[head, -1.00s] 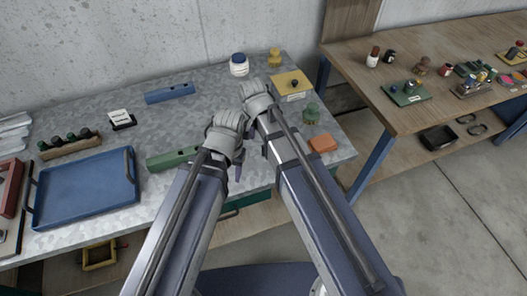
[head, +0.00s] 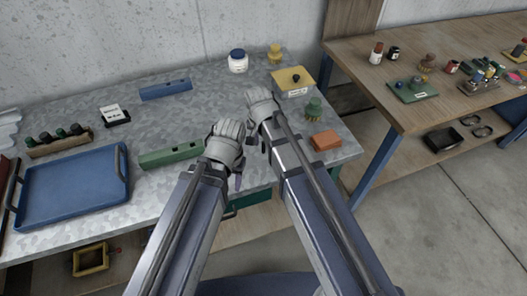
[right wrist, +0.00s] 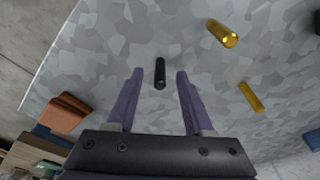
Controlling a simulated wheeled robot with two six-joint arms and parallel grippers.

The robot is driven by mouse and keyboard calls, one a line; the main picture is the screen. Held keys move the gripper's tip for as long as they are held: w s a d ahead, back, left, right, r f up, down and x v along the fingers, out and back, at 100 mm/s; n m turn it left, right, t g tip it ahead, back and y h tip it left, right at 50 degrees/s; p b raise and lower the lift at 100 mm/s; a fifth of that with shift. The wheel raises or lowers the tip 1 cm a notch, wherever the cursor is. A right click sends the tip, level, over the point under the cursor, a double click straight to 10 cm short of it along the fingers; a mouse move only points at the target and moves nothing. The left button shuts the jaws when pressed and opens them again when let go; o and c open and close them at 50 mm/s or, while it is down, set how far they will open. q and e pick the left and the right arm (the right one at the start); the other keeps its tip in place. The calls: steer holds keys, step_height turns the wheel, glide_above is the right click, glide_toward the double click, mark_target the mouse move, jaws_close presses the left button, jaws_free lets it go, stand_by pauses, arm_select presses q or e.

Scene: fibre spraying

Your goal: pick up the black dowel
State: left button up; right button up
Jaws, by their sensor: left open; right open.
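The black dowel (right wrist: 160,73) lies on the grey mottled worktop in the right wrist view. My right gripper (right wrist: 159,76) is open, with its two purple fingers apart on either side of the dowel and nothing held. In the head view the dowel is hidden behind my arms and right gripper (head: 261,103). My left gripper (head: 238,182) is open over the front part of the worktop, and little of its fingers shows.
Two brass-coloured dowels (right wrist: 222,33) (right wrist: 250,97) lie to the right in the right wrist view. A green block (head: 172,155), a yellow-lidded box (head: 293,80), a green knobbed piece (head: 313,112) and an orange-brown block (head: 325,140) surround the arms. A blue tray (head: 72,188) lies left.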

jaws_close()
stand_by(0.4)
